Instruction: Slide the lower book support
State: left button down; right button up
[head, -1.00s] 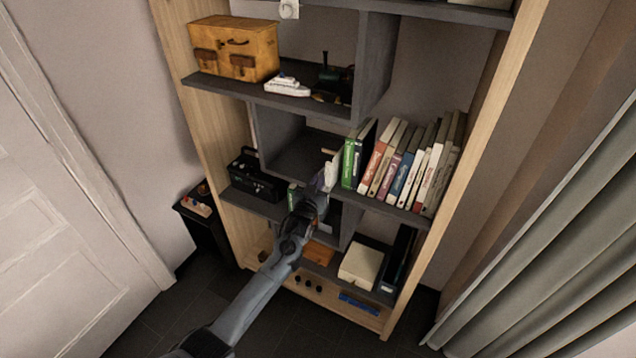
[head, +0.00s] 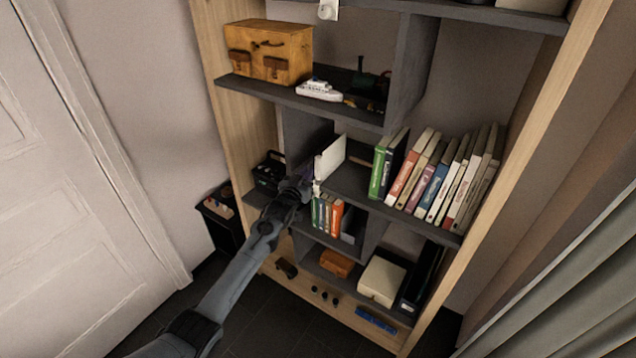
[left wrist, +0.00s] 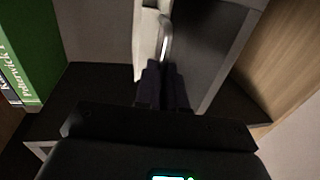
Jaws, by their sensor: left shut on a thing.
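The lower book support (head: 330,157) is a white upright panel on the middle shelf (head: 352,186), left of the row of books. A clear gap lies between it and the green book (head: 378,170). My left gripper (head: 308,182) is at the support's front edge, shut on it. In the left wrist view the dark fingers (left wrist: 164,84) close on the pale support (left wrist: 147,38) at its rounded front part. The fingertips' exact contact is dim there. The green book stands apart at the left of that view (left wrist: 32,48). My right gripper is not in view.
Several books (head: 440,180) lean at the right of the shelf. A dark upright divider (head: 305,134) stands left of the support. A black radio (head: 268,172) is partly hidden behind my arm. More books (head: 328,215) stand below, near my gripper. A white toy ship (head: 319,90) sits above.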

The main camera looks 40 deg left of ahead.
pick_arm(q)
jog(key=shift+a, duration=0.1)
jog(key=c, duration=1.2)
grip_release()
jog(key=shift+s, duration=0.1)
jog(key=shift+p+v, duration=0.5)
jog(key=shift+v, duration=4.85)
jog(key=shift+f, duration=0.1)
